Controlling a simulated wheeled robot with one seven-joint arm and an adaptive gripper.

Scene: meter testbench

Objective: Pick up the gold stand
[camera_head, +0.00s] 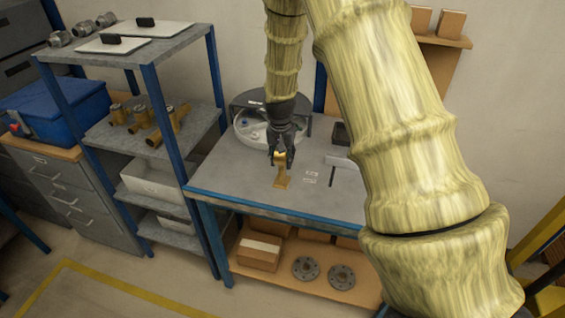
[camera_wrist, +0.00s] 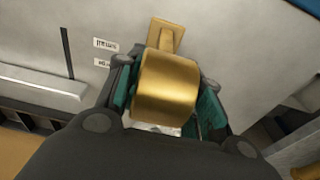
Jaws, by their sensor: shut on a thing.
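The gold stand (camera_head: 282,180) is on the grey workbench (camera_head: 230,178), near its front edge in the head view. It has a flat base and a rounded upper part. In the wrist view the gold stand (camera_wrist: 167,88) fills the space between the fingers, its rounded top nearest and its base plate beyond. My gripper (camera_head: 280,158) is above the stand and shut on its upper part. In the wrist view my gripper (camera_wrist: 163,100) has a finger on each side of it. Whether the base touches the bench I cannot tell.
A round tray (camera_head: 250,128) with small parts stands behind the stand. White labels (camera_head: 310,176) and a thin dark slot lie to its right. A shelf rack (camera_head: 150,75) with brass fittings (camera_head: 160,125) is on the left. Flanges (camera_head: 306,268) and boxes sit below the bench.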

